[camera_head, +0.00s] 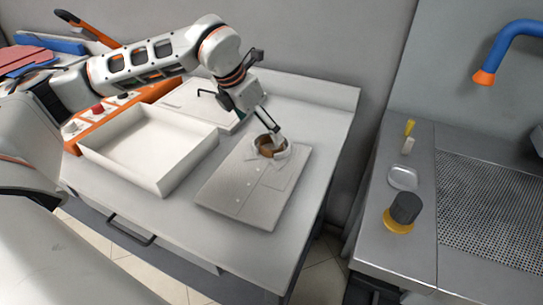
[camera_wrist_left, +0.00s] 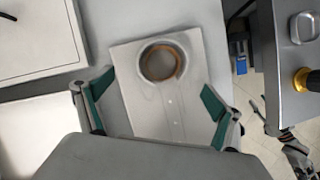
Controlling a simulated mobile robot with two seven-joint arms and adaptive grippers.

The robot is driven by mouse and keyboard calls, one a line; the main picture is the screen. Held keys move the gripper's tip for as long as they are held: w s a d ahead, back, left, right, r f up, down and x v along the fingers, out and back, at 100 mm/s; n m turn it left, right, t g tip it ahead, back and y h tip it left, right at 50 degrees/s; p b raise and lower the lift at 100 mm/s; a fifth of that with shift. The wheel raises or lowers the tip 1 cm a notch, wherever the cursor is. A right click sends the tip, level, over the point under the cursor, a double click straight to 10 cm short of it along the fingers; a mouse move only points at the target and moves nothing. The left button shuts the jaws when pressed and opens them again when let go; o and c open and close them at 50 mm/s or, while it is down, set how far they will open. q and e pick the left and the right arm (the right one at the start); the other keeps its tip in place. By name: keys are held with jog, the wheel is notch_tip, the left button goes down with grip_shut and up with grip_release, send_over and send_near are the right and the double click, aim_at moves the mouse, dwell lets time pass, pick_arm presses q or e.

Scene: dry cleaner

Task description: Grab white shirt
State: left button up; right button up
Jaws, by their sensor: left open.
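A folded white shirt (camera_head: 247,190) lies flat on the white table, its collar at the far end and a row of buttons down its front. In the left wrist view the shirt (camera_wrist_left: 152,105) has its round collar facing me, with a brown ring inside. My left gripper (camera_head: 276,137) is above the collar end in the head view. In the left wrist view the left gripper (camera_wrist_left: 158,98) is open, its green-padded fingers apart on both sides of the shirt; I cannot tell whether they touch it.
A shallow white tray (camera_head: 196,162) stands left of the shirt on the table (camera_head: 307,150). A flat white panel lies behind it. To the right, a metal counter (camera_head: 416,220) holds a black-and-yellow knob-like object (camera_head: 402,212) and a small dish (camera_head: 403,178).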

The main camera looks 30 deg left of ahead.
pick_arm(q)
jog(key=shift+w+f, duration=0.15)
jog(key=shift+w, duration=0.1)
jog(key=shift+x, duration=1.3)
jog(key=x, duration=0.4)
jog(key=shift+s+d+f, duration=0.2)
jog(key=shift+f, duration=0.05)
jog(key=shift+w+f, duration=0.1)
jog(key=shift+f, duration=0.05)
jog(key=c, duration=1.2)
jog(key=shift+c, duration=0.8)
pick_arm(e)
jog(key=shift+s+f, duration=0.5)
